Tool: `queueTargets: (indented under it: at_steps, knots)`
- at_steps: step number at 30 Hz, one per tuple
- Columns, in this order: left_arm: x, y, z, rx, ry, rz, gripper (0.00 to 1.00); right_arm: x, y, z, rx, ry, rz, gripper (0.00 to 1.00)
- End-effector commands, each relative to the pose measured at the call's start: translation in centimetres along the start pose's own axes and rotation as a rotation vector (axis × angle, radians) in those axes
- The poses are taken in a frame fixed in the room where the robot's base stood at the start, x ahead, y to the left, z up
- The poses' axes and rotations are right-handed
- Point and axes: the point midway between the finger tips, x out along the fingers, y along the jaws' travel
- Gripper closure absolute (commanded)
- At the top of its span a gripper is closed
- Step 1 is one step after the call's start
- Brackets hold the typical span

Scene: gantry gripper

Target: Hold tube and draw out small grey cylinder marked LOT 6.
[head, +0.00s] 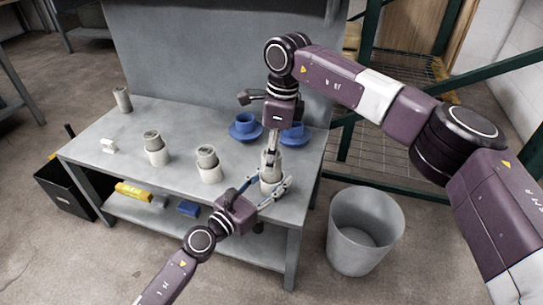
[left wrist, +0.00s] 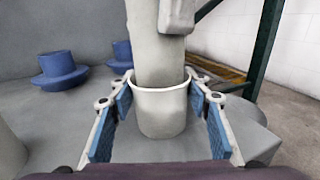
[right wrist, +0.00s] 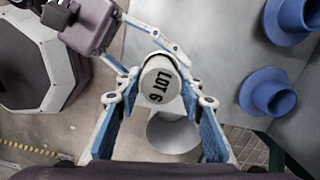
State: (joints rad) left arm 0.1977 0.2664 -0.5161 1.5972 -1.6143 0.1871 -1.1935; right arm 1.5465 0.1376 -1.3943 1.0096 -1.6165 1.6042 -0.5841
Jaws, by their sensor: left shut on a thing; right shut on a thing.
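The light grey tube (head: 270,186) stands upright near the table's front right edge; it also shows in the left wrist view (left wrist: 160,120). My left gripper (head: 272,190) is shut around it from the front. The small grey cylinder (left wrist: 158,55) rises out of the tube's mouth, its lower end hidden inside. Its top, marked LOT 6, faces the right wrist camera (right wrist: 160,82). My right gripper (head: 272,150) comes from above and is shut on the cylinder's upper part. One right fingertip shows at the top of the left wrist view.
Two other tubes with cylinders in them (head: 209,172) (head: 156,156) stand to the left on the table (head: 120,135). Blue hat-shaped pieces (head: 244,128) (head: 294,135) sit behind. A grey bin (head: 366,235) stands on the floor at right.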

Motion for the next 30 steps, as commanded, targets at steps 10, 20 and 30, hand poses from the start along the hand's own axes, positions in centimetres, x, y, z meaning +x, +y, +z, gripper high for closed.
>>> queueTargets:
  at_steps: [10, 20, 30]
  knots:
    - [0.0, 0.0, -0.1, -0.001, 0.002, 0.000, 0.80, -1.9, -0.1, 0.3, -0.001, -0.002, -0.003, 1.00]
    - [0.0, 0.0, -0.1, -0.001, 0.002, -0.001, 0.80, -2.7, 0.0, 0.4, -0.001, -0.002, -0.001, 1.00]
    - [0.0, 0.0, -0.1, -0.001, 0.002, -0.001, 0.80, -3.0, 0.0, 0.4, -0.001, -0.002, -0.002, 1.00]
